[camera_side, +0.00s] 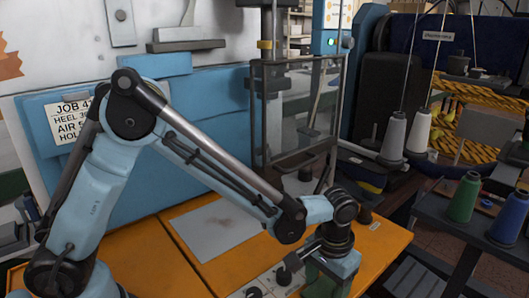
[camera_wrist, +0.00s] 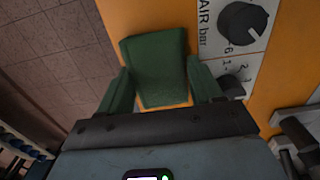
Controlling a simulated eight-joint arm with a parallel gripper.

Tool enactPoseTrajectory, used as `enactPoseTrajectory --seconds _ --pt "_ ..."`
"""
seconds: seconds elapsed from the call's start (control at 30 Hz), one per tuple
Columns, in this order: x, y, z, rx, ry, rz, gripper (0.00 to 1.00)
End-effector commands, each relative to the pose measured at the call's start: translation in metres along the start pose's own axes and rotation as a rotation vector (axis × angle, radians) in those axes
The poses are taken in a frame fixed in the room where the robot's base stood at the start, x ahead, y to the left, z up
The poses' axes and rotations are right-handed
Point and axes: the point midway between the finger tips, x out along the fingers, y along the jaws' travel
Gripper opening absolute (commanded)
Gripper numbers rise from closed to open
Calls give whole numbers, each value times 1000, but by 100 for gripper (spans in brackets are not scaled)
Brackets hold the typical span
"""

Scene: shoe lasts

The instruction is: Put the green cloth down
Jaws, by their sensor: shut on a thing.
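The green cloth (camera_wrist: 157,62) shows in the wrist view as a dark green, block-like shape between my fingers. My gripper (camera_wrist: 160,88) has a dark green finger on each side of it and is shut on it. In the side view my gripper (camera_side: 328,280) points down over the front edge of the orange worktop, at the bottom of the picture. Dark green shows there too, but I cannot tell cloth from fingers. Whether the cloth touches the worktop is unclear.
The orange worktop (camera_side: 140,262) carries a grey plate (camera_side: 215,228) and a control panel with black knobs (camera_side: 283,277), close beside my gripper. A caged machine (camera_side: 298,115) stands behind. Thread cones (camera_side: 464,198) stand on a dark rack at right. Tiled floor (camera_wrist: 45,50) lies beyond the worktop edge.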

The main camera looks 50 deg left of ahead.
Motion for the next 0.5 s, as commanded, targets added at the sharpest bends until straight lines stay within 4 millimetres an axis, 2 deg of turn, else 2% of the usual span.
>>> enactPoseTrajectory --seconds 0.2,0.23,0.4,0.5 --pt "3 0 0 0 0 0 32" --pt "3 0 0 0 0 0 66" --pt "3 0 0 0 0 0 90" --pt "3 0 0 0 0 0 90"
